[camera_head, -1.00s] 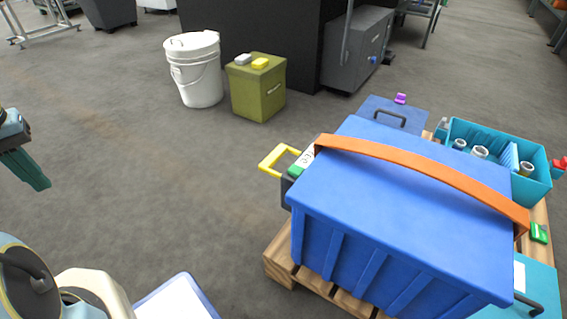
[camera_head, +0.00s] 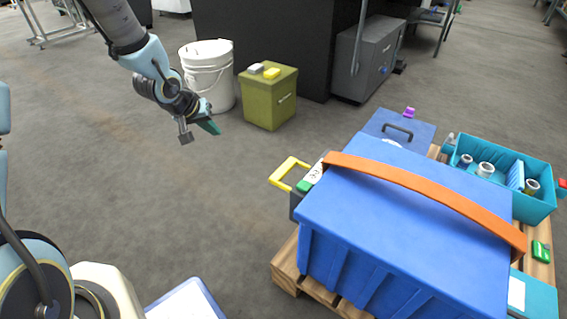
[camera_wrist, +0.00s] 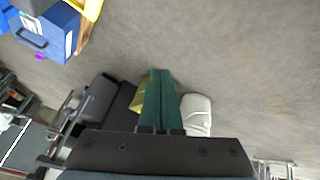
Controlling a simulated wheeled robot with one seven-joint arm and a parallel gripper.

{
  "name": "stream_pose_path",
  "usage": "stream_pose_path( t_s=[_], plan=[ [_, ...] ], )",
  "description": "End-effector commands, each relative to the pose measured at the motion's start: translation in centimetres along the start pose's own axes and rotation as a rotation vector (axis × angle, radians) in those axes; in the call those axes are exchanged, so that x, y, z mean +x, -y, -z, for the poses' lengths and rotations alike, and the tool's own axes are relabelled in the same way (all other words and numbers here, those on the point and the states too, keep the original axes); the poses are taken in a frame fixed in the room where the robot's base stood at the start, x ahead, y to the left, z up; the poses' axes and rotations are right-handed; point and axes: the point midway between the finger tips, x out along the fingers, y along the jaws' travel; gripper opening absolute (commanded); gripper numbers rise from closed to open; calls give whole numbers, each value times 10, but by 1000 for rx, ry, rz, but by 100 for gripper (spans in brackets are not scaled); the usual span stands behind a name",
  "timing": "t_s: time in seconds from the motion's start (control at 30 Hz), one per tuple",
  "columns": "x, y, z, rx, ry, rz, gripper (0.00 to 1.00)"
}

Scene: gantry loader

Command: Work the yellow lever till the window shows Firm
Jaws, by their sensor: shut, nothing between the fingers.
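The yellow lever (camera_head: 288,172) is a U-shaped handle. It sticks out to the left from a dark unit beside the big blue crate (camera_head: 400,190). A pale strip with dark marks (camera_head: 316,172), perhaps the window, sits at the lever's base; its text is too small to read. A yellow part (camera_wrist: 92,8) at the top edge of the wrist view seems to be the lever. My gripper (camera_head: 211,128) is shut and empty, in the air left of and beyond the lever, well apart from it. Its green fingers (camera_wrist: 160,72) lie together in the wrist view.
The crate, with an orange strap (camera_head: 420,188), stands on a wooden pallet (camera_head: 285,268). A smaller blue case (camera_head: 415,133) and a teal bin (camera_head: 535,208) stand behind and right. A white bucket (camera_head: 222,82) and an olive box (camera_head: 268,105) stand behind my gripper. The floor left of the lever is clear.

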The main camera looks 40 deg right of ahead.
Motion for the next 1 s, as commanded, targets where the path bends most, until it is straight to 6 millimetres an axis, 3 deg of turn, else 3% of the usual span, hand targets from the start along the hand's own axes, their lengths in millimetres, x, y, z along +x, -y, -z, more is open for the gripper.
stream_pose_path(
  t_s=[0.03, 0.2, 0.3, 0.4, 0.53, 1.0],
  plan=[
    [15, -32, 0, 23, 0, -68, 0],
    [49, -112, -11, 58, -4, -257, 0],
    [59, -143, -18, 63, 1, -334, 0],
    [64, -162, -23, 66, 5, -379, 0],
    [67, -169, -26, 67, 8, -399, 0],
    [72, -167, -29, 68, 7, -396, 0]
  ],
)
